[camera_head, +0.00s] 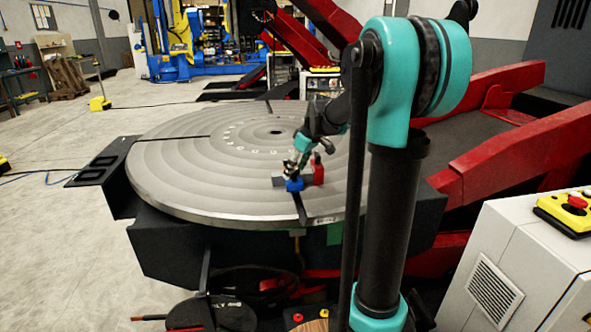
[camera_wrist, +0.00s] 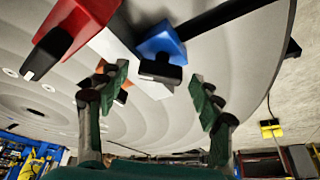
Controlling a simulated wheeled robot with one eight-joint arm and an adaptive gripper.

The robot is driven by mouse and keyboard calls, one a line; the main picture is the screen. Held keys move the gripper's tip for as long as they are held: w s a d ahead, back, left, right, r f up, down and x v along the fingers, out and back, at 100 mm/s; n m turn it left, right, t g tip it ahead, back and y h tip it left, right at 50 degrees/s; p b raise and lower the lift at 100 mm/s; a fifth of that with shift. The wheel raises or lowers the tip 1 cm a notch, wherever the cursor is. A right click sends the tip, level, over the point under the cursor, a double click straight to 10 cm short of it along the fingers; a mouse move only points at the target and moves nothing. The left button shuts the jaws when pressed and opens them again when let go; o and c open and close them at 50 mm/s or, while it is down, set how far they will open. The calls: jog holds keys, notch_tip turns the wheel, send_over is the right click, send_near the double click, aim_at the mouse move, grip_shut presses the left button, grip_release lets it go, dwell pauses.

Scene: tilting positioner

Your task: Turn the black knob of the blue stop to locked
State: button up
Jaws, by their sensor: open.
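The blue stop (camera_head: 294,185) stands on the round metal table (camera_head: 190,185) near its front edge. In the wrist view the blue stop (camera_wrist: 163,40) carries a black knob (camera_wrist: 160,72) with a pale mark on its end face. My gripper (camera_head: 297,168) is just above the stop in the head view. In the wrist view my gripper (camera_wrist: 159,76) is open, its green-padded fingers left and right of the knob. I see a gap on both sides, so neither finger clearly touches the knob. The knob is too small to read in the head view.
A red stop (camera_wrist: 75,28) with its own black knob (camera_wrist: 44,56) stands close by on the left in the wrist view. An orange part (camera_wrist: 102,66) shows behind the left finger. A dark slot runs across the table. A white cabinet (camera_head: 520,265) stands at right.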

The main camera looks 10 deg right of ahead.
jog(key=c, duration=1.2)
jog(key=shift+m, duration=0.3)
jog(key=m, duration=0.2)
jog(key=m+t+h, duration=0.1)
jog(key=m, duration=0.1)
jog(key=shift+s+a+h, duration=0.1)
jog(key=shift+a+h, duration=0.05)
jog(key=shift+h, duration=0.15)
jog(key=shift+m+h, duration=0.8)
jog(key=shift+m, duration=1.4)
jog(key=o, duration=1.2)
